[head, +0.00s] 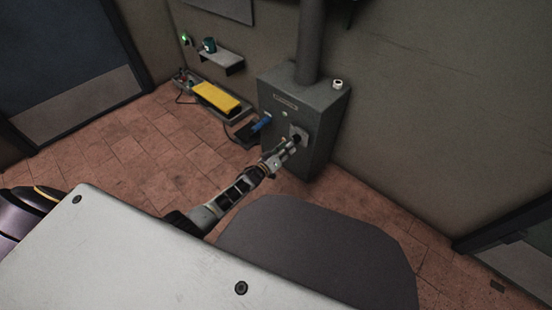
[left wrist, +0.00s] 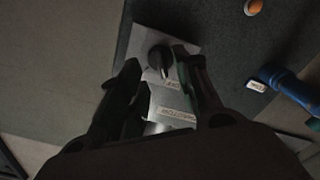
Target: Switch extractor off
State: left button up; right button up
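The extractor is a grey metal cabinet (head: 318,112) against the wall, with a round duct rising from its top. On its front is a light switch plate (head: 303,133) with a dark rotary knob. In the left wrist view the black knob (left wrist: 158,60) sits on the pale labelled plate (left wrist: 185,50). My left gripper (head: 287,148) reaches the cabinet front from the lower left. In the left wrist view its fingers (left wrist: 163,75) are apart, one on each side of the plate, near the knob. I cannot tell whether they touch it. My right gripper is not in view.
A blue handle or hose (head: 262,123) juts from the cabinet front left of the plate. An orange button (left wrist: 253,7) sits on the cabinet. Tiled floor is open at left.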

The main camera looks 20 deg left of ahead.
pick_arm(q)
jog(key=v, duration=0.6)
jog(key=shift+s, duration=0.35)
jog(key=shift+a, duration=0.1)
dwell(0.7)
